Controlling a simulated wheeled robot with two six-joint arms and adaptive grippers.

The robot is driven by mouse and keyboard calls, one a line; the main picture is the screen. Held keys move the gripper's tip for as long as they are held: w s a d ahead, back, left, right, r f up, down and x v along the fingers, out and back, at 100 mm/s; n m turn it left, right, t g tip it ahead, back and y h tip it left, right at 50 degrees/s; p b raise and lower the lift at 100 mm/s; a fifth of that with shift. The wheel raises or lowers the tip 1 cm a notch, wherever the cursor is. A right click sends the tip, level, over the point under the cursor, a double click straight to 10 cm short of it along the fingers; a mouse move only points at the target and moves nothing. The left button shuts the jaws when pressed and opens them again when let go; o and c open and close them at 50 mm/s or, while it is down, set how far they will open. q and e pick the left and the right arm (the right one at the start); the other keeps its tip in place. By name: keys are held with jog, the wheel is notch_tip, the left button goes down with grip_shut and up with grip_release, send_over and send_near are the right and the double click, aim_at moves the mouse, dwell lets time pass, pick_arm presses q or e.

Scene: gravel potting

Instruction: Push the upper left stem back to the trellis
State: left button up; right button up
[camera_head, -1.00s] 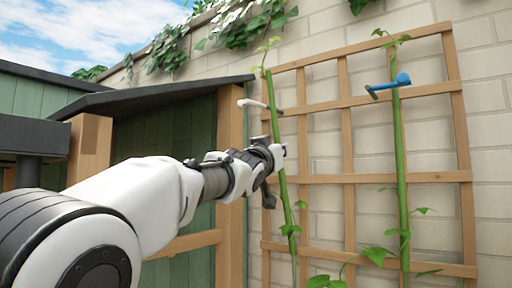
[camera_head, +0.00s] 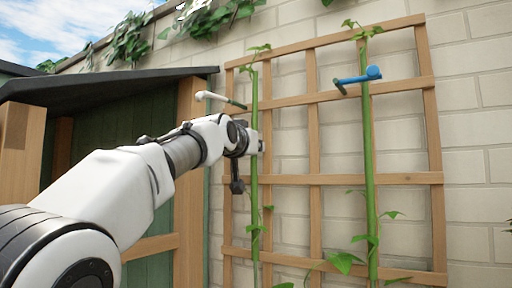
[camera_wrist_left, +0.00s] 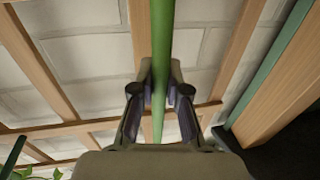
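The left stem (camera_head: 254,190) is a thin green plant stem in front of the left part of the wooden trellis (camera_head: 382,179). It stands nearly upright in the head view. My left gripper (camera_head: 256,143) is at this stem, at about mid-height of the trellis. In the left wrist view the stem (camera_wrist_left: 160,30) runs between the two fingers (camera_wrist_left: 160,88), which are close on both sides of it. Trellis slats (camera_wrist_left: 236,45) show behind it. I cannot tell whether the stem touches the trellis. My right gripper is not in view.
A white clip (camera_head: 217,97) sits beside the left stem's upper part. A blue clip (camera_head: 358,77) is on the right stem (camera_head: 368,150). A pale brick wall (camera_head: 480,160) stands behind the trellis. A green shed (camera_head: 150,120) with a dark roof is at the left.

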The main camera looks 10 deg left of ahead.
pick_arm(q)
jog(key=o, duration=0.3)
jog(key=shift+w+d+f, duration=0.15)
jog(key=shift+w, duration=0.15)
jog(key=s+a, duration=0.1)
jog(key=s, duration=0.6)
jog(key=shift+f, duration=0.15)
jog(key=shift+s+a, duration=0.1)
jog(key=shift+s, duration=0.05)
